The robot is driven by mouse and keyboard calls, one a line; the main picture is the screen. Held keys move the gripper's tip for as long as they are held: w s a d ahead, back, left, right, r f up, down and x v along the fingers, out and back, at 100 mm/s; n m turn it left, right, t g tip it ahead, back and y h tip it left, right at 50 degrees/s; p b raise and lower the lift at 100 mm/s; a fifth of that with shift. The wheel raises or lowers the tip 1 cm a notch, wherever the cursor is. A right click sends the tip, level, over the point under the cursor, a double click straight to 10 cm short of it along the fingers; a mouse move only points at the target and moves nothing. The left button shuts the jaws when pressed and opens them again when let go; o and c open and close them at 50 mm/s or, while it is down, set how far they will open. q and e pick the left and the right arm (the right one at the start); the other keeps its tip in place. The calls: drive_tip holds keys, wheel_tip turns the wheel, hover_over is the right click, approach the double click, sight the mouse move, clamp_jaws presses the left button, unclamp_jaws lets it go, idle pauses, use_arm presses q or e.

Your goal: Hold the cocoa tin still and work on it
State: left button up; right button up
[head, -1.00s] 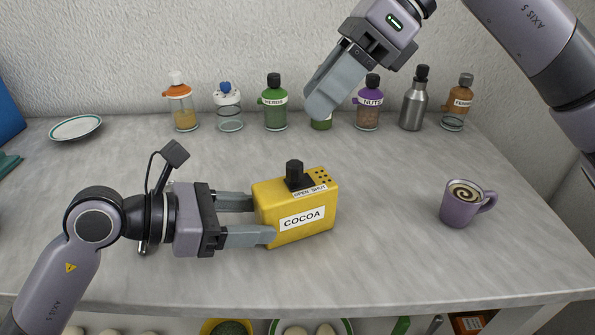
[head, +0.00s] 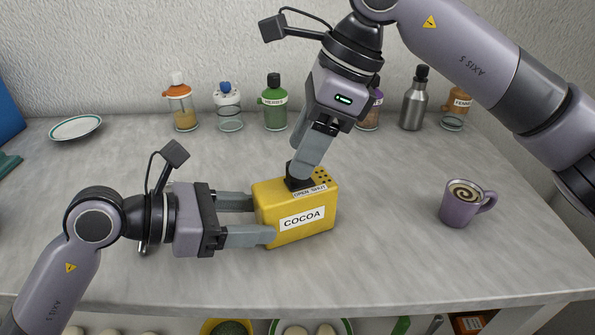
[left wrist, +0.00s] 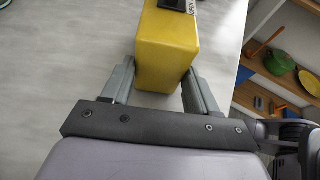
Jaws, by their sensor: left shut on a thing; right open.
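The yellow cocoa tin (head: 305,219) stands upright on the table, with a "COCOA" label on its front. Its top has a black knob (head: 295,182), an "OPEN SHUT" label and several dark holes. My left gripper (head: 262,220) is shut on the tin's left end; the left wrist view shows the tin (left wrist: 168,52) between both fingers. My right gripper (head: 303,172) points down from above at the knob, open. Its fingers hide part of the knob, and I cannot tell whether they touch it.
A purple mug (head: 461,206) with a swirled drink stands to the right. Several jars and bottles, such as the herbs jar (head: 274,108) and a steel bottle (head: 413,103), line the wall. A plate (head: 76,128) lies back left. The table (head: 390,270) is clear at front right.

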drive_tip(key=shift+x, duration=1.75)
drive_tip(key=c, duration=0.9)
